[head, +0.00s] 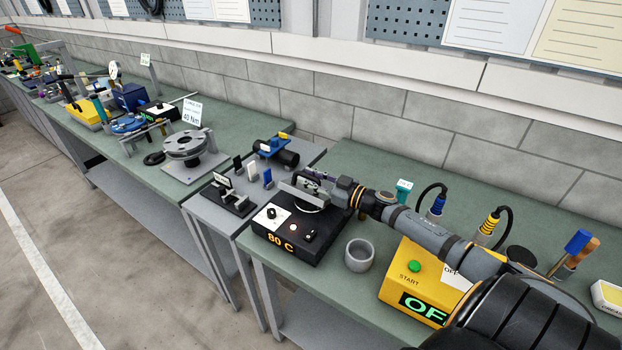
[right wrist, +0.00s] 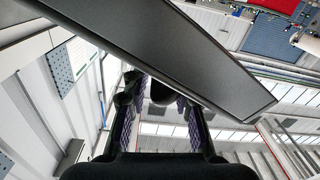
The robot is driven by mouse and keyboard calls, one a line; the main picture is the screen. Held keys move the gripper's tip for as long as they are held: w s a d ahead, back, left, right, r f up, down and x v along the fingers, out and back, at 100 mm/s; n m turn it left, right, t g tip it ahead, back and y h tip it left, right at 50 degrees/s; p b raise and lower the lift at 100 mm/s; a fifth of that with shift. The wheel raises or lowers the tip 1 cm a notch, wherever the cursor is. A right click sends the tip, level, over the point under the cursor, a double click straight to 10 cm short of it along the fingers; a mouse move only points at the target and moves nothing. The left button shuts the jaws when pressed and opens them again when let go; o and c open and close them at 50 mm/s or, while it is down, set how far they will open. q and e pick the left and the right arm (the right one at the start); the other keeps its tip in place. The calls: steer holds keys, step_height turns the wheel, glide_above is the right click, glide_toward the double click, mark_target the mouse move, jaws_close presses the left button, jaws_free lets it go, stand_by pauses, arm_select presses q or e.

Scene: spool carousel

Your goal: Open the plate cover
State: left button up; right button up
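The hot plate is a black box (head: 284,241) marked "80 C", with a lit light and a knob on its front panel, in the middle of the head view. Its grey plate cover (head: 299,196) stands raised on edge above the box, tilted. My right gripper (head: 316,183) is at the cover's far side, close against it. In the right wrist view the cover (right wrist: 165,50) crosses the picture as a wide grey panel and hides the fingertips. The fingers stand apart with a dark rounded piece between them; grip on it is unclear. My left gripper is not seen.
A grey cup (head: 359,255) and a yellow box (head: 413,281) with a green button stand right of the hot plate. A black stand (head: 232,200) and a round grey fixture (head: 187,147) are to the left. The wall is behind the bench.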

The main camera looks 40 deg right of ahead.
jaws_close()
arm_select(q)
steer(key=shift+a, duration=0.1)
